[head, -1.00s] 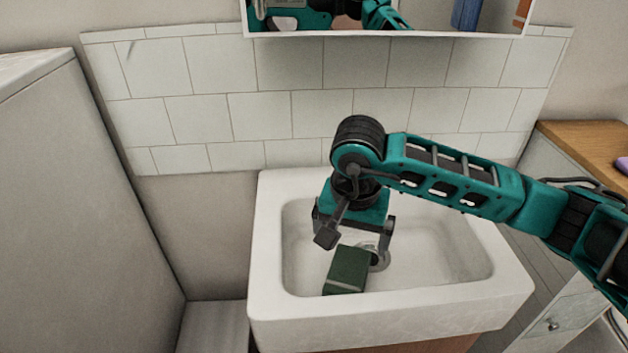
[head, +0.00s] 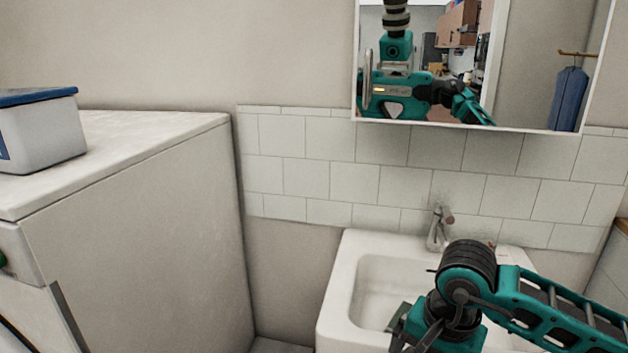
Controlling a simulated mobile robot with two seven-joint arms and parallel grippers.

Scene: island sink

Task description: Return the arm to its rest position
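My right arm (head: 540,300) is teal and black and comes in from the right, in front of the white sink (head: 340,290). Its wrist bends down near the bottom edge of the head view. The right gripper (head: 412,335) is mostly cut off by the frame's bottom edge, so its fingertips and whatever may be between them are hidden. A dark green patch shows beside the wrist over the basin; I cannot tell whether it is the green block or part of the gripper. My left arm and gripper are not directly in view.
A tap (head: 438,228) stands at the back of the sink. A mirror (head: 480,65) above it reflects my body. A white cabinet-like unit (head: 140,220) at left bears a white box with a blue lid (head: 40,130).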

